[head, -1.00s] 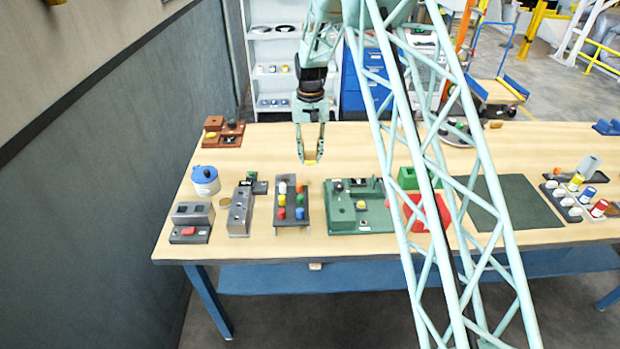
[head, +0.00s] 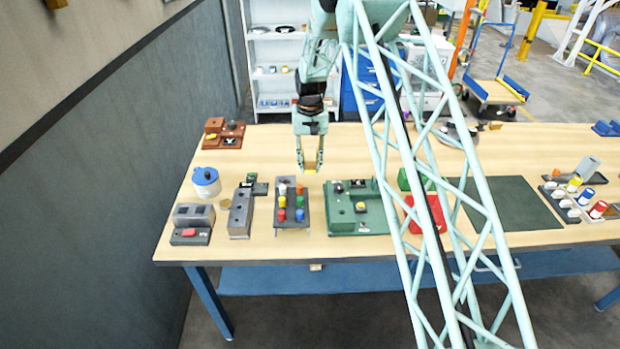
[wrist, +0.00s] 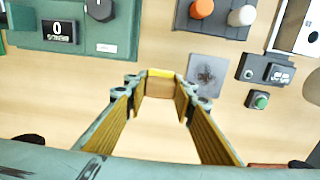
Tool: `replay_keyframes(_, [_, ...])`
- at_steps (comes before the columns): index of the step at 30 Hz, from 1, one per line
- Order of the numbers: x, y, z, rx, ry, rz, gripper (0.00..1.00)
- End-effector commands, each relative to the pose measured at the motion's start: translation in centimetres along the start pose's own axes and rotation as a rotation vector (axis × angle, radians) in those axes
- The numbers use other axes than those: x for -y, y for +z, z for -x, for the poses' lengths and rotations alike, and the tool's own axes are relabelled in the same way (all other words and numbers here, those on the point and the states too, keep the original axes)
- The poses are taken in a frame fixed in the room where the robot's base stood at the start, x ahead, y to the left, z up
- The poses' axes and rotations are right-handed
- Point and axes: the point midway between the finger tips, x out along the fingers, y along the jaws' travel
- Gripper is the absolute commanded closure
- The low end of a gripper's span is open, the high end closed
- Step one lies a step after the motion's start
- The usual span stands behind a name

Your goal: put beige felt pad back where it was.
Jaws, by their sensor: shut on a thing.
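My gripper (head: 310,168) hangs upright above the table, behind the dark button rack. Its two fingers are shut on the beige felt pad (wrist: 160,86), a small tan piece with a yellow upper edge.
A dark rack with coloured caps (head: 291,208), a green panel (head: 356,208) and a grey block (head: 241,213) stand in front. A small grey plate with a dark patch (wrist: 207,75) lies close by.

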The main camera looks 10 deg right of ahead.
Motion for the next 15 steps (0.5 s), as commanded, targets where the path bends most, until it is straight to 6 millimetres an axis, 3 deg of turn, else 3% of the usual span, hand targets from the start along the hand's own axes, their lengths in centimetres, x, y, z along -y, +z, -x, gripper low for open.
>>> replay_keyframes(6, [0.0, 0.0, -2.2, 0.000, 0.000, 0.000, 0.88])
replay_keyframes(15, [0.0, -0.1, -2.6, -0.001, 0.000, 0.000, 0.88])
